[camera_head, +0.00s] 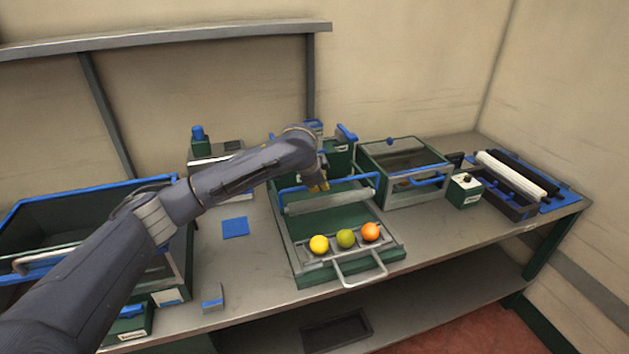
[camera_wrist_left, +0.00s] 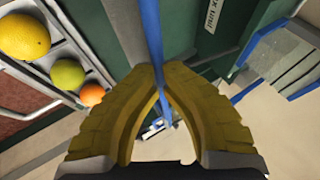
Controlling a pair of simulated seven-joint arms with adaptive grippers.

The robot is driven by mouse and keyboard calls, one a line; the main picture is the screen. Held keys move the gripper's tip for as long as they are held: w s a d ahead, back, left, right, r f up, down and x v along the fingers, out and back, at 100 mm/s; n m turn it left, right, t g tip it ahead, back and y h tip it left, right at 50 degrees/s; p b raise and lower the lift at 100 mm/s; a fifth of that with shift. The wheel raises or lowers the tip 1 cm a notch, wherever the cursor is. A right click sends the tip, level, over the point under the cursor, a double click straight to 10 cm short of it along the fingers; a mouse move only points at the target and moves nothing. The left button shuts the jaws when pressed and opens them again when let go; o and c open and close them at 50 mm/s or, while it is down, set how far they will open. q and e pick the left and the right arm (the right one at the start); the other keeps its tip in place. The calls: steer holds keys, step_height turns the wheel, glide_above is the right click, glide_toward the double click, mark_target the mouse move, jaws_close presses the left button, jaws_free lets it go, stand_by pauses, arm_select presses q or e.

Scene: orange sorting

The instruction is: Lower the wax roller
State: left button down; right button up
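The wax roller appears as a pale grey bar (camera_head: 327,199) with a blue handle (camera_head: 355,180), spanning a green tray unit (camera_head: 345,222) in the head view. My left gripper (camera_head: 319,187) reaches in over this unit from the left, at the blue handle. In the left wrist view the yellow fingertips (camera_wrist_left: 162,66) close on both sides of the blue handle bar (camera_wrist_left: 151,28), which runs between them. Yellow (camera_head: 318,244), green (camera_head: 346,238) and orange (camera_head: 371,231) fruits sit in a row at the tray's front. My right gripper is not in view.
A clear-sided box (camera_head: 405,172) with a blue handle stands right of the unit, beside a small control box (camera_head: 464,189). A station with white and black rollers (camera_head: 517,172) is at the far right. A large blue-rimmed bin (camera_head: 75,199) stands left, partly behind my arm.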

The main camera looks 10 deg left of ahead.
arm_select(q)
steer(key=shift+s+d+f, duration=0.1)
steer(key=shift+s+f, duration=0.15)
steer(key=shift+f, duration=0.35)
steer(key=c, duration=1.7)
jaws_free()
steer(key=shift+w, duration=0.1)
steer(key=shift+o, duration=1.2)
steer(key=shift+r, duration=0.15)
steer(key=shift+r, duration=0.1)
steer(key=v, duration=1.2)
steer(key=shift+w+d, duration=0.1)
steer(key=shift+w, duration=0.05)
